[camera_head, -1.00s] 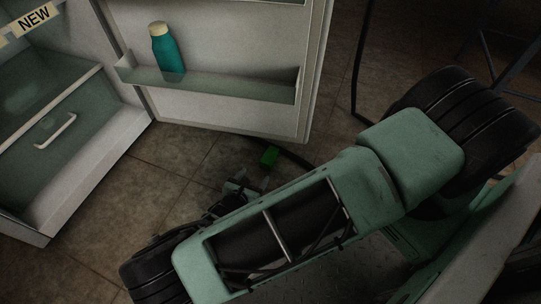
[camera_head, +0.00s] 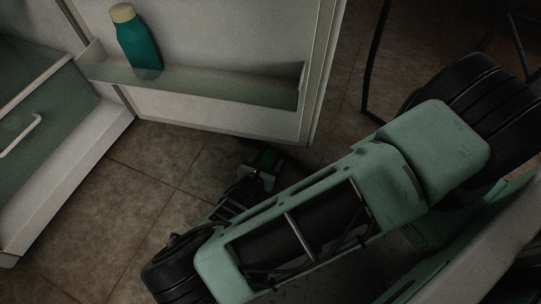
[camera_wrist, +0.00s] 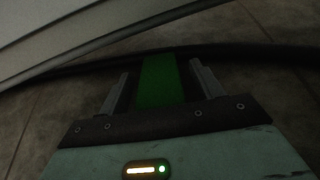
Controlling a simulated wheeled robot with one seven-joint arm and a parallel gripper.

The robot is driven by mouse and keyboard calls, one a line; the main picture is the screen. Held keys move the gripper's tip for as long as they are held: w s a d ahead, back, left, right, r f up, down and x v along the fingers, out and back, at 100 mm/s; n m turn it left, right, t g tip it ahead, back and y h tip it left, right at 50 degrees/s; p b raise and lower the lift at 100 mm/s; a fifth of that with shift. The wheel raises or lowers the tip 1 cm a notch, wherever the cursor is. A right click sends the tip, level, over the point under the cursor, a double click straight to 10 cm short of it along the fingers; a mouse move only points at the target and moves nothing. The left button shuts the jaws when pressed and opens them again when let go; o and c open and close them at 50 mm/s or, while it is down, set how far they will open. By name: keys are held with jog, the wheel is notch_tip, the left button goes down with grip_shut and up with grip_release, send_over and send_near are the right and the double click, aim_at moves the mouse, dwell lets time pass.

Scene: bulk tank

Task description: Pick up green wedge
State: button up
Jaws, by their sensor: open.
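The green wedge (camera_wrist: 160,78) lies on the floor at the open fridge door's foot. In the wrist view it sits between my gripper's two grey fingers (camera_wrist: 161,88), with a dark gap on each side. My gripper is open and not closed on it. In the head view the wedge (camera_head: 269,157) is dark and mostly hidden by my gripper (camera_head: 263,165), which reaches down over it. I cannot tell the exact height of the fingers above the floor.
The open fridge door (camera_head: 225,128) stands just behind the wedge. Its shelf (camera_head: 190,88) holds a teal bottle (camera_head: 138,45). A black hose-like strip (camera_wrist: 260,55) runs across the floor just beyond the wedge. The tiled floor (camera_head: 140,175) to the left is clear.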

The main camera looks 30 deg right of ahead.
jog(key=c, duration=1.1)
jog(key=shift+r, duration=0.1)
